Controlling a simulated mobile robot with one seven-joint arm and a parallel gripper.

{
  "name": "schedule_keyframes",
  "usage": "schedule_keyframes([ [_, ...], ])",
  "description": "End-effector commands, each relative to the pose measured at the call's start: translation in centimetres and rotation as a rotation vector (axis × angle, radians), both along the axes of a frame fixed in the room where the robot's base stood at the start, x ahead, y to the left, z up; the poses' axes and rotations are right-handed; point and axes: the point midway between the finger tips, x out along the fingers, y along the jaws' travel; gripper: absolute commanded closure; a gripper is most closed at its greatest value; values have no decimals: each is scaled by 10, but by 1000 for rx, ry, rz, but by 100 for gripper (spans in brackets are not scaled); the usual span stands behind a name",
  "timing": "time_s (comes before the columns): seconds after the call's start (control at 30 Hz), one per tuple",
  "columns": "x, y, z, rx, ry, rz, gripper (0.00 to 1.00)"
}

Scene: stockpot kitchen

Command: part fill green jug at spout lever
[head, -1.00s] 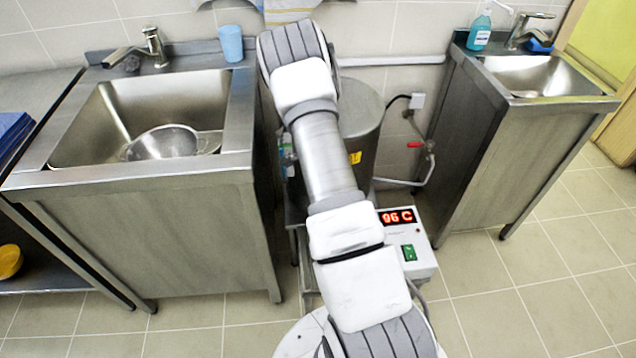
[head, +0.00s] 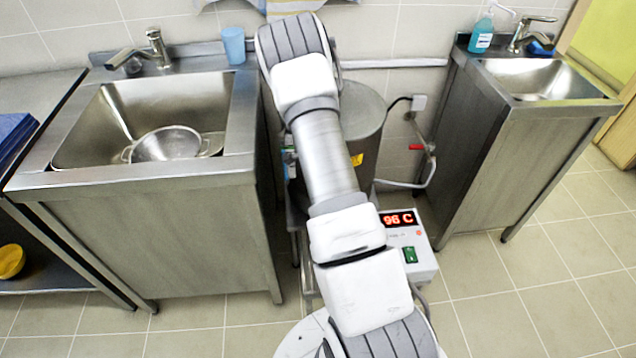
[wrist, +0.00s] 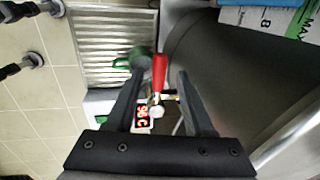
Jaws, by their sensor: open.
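In the wrist view my gripper (wrist: 161,68) is open, with a dark finger on each side of the red lever (wrist: 159,72). I cannot tell whether either finger touches the lever. A small green part (wrist: 123,62), perhaps of the green jug, shows beside the left fingertip, over a ridged metal surface; most of it is hidden. The dark side of the stockpot (wrist: 225,75) fills the right of the wrist view. In the head view the stockpot (head: 368,130) stands behind my arm, which hides my gripper, the spout lever and any jug there.
A control box (head: 411,258) with a red display and green switch stands below the pot. A sink (head: 205,172) holding a colander (head: 166,144) is at left, a smaller sink cabinet (head: 480,150) at right. A red-handled pipe valve (head: 421,147) is on the wall. Floor at right is clear.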

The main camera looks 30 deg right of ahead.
Motion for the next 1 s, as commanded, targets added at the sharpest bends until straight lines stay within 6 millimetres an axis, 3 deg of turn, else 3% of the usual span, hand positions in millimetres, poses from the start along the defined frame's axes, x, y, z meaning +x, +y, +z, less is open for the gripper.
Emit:
schedule_keyframes([
  [0.3, -12, 7, 81, -1, -4, 1, 47],
  [0.5, -20, 11, 123, -1, -3, 1, 47],
  [0.7, -25, 13, 146, 1, -1, -1, 47],
  [1.0, -27, 14, 151, 0, 0, -1, 47],
])
